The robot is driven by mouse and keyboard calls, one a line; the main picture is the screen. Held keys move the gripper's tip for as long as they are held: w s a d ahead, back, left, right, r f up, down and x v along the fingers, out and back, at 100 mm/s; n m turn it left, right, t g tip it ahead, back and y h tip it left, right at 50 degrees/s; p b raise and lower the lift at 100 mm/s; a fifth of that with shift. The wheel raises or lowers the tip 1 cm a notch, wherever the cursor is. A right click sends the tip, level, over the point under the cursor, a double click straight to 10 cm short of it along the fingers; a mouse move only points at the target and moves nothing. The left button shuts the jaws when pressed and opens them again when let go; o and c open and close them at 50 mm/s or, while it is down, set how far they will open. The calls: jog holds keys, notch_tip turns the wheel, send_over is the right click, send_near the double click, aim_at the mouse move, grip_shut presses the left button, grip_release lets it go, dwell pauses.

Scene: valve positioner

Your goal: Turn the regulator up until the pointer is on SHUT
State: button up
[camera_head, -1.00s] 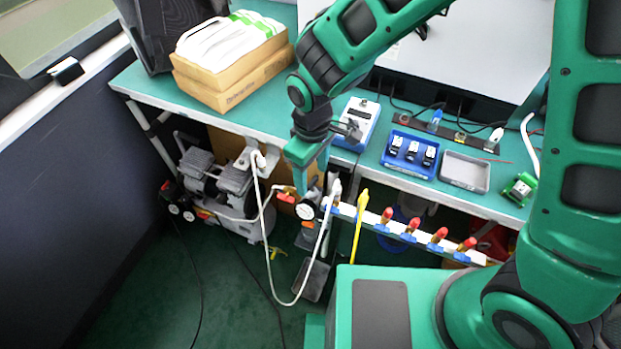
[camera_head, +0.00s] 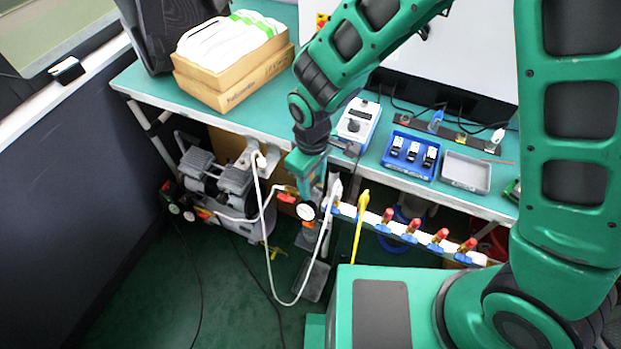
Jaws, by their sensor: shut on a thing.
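The regulator, with a round white gauge (camera_head: 306,211), hangs below the front edge of the green bench, at the left end of a white rail. My gripper (camera_head: 309,192) points down from above and is shut on the top of the regulator, just above the gauge. My gripper hides the regulator's knob and most of its body. The gauge face is too small to read, and I cannot make out a pointer or a SHUT mark.
A white hose (camera_head: 268,235) loops down beside the regulator. A compressor (camera_head: 218,185) stands on the floor to the left. Several red-handled valves (camera_head: 412,226) line the rail to the right, past a yellow thing (camera_head: 362,212). A blue tray (camera_head: 411,153) lies on the bench.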

aim_at(313, 180)
jog(key=shift+w+d+m, duration=0.15)
jog(key=shift+w+m, duration=0.1)
jog(key=shift+m, duration=0.55)
jog(key=o, duration=1)
jog(key=shift+o, duration=0.2)
jog(key=shift+s, duration=0.1)
jog(key=shift+r, duration=0.2)
notch_tip(313, 180, up, 10)
jog(key=shift+r, duration=0.2)
